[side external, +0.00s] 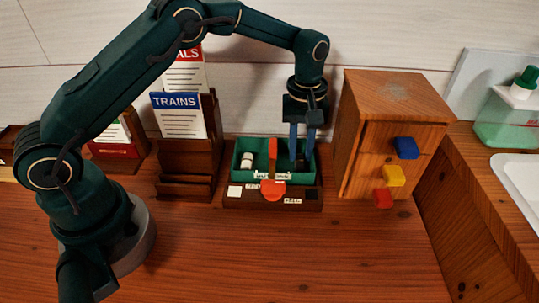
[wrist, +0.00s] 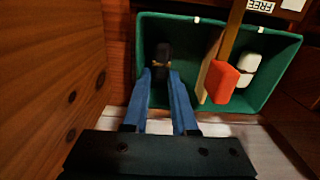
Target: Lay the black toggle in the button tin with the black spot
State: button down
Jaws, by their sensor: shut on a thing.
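A green two-part tin (side external: 240,150) sits in a dark wooden stand, and its green wall also shows in the wrist view (wrist: 290,40). My gripper (side external: 300,160) reaches down into the right compartment. In the wrist view its blue fingers (wrist: 162,72) are shut on the black toggle (wrist: 163,52), inside the tin's walls. Whether the toggle touches the floor is unclear. A white toggle (side external: 247,160) lies in the left compartment.
An orange-red lever (side external: 272,188) stands at the divider between the compartments. A wooden cabinet (side external: 360,120) with blue, yellow and red knobs rises close on the right. A card rack with a TRAINS card (side external: 180,115) stands left. The front tabletop is clear.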

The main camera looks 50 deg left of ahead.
jog(key=shift+f, duration=0.2)
jog(key=c, duration=1)
grip_release()
jog(key=shift+r, duration=0.1)
notch_tip(320, 180, up, 10)
jog(key=r, duration=0.1)
notch_tip(320, 180, up, 8)
jog(key=f+m+t, duration=0.1)
jog(key=m+t, duration=0.1)
jog(key=m, duration=0.1)
send_over(301, 154)
jog(key=s+a, duration=0.2)
jog(key=s, duration=0.2)
jog(key=s+a+f+m+t, duration=0.1)
jog(key=s+m, duration=0.2)
jog(key=s, duration=0.5)
jog(key=s+a+f+m+t, duration=0.1)
jog(key=s+f+m+t, duration=0.1)
jog(key=s, duration=0.7)
jog(key=shift+s+a+f+m+t, duration=0.2)
jog(key=shift+s+a+m+t, duration=0.1)
jog(key=shift+m, duration=0.2)
